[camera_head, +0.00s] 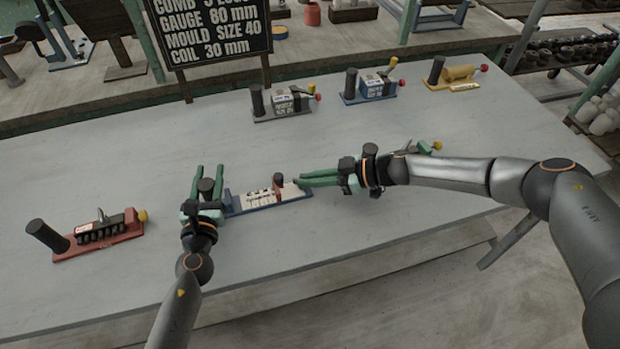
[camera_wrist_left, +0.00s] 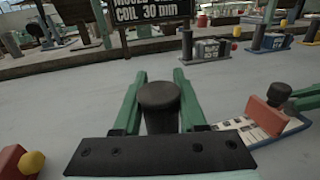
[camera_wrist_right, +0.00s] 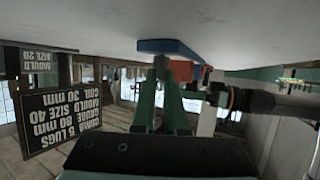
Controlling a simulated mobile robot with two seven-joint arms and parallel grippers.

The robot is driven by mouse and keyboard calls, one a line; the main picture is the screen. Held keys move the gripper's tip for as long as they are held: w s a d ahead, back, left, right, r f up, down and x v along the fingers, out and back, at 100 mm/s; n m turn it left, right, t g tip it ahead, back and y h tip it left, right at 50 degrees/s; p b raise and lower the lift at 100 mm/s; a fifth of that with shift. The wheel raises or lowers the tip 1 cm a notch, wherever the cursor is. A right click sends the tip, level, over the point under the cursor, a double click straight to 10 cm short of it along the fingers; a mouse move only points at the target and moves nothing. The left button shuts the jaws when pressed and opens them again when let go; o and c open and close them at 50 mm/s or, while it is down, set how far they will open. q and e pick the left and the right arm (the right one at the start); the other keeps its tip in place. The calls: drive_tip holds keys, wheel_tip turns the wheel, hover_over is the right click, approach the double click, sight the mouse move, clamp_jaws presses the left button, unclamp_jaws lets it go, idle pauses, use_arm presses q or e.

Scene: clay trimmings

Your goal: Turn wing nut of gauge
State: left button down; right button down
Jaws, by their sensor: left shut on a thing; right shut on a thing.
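The gauge (camera_head: 262,206) is a blue board with a white scale, lying on the grey table. A red slider (camera_wrist_left: 266,116) with a dark knob on top stands on it. My left gripper (camera_head: 207,180) is shut around the upright dark handle (camera_wrist_left: 160,110) at the gauge's left end. My right gripper (camera_head: 299,182) comes in from the right, its fingertips close together beside the red slider. In the right wrist view the blue board (camera_wrist_right: 170,47) appears upside down beyond the fingers.
A red comb tool (camera_head: 98,237) with a black handle lies at the left. Several similar tools, such as a grey one (camera_head: 282,103) and a yellow one (camera_head: 456,76), stand along the back. A black sign (camera_head: 210,25) reads gauge 80 mm. The front middle of the table is clear.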

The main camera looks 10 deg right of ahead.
drive_tip(key=shift+s, duration=0.1)
drive_tip(key=c, duration=0.9)
unclamp_jaws()
drive_tip(key=shift+c, duration=0.2)
drive_tip(key=v, duration=1.2)
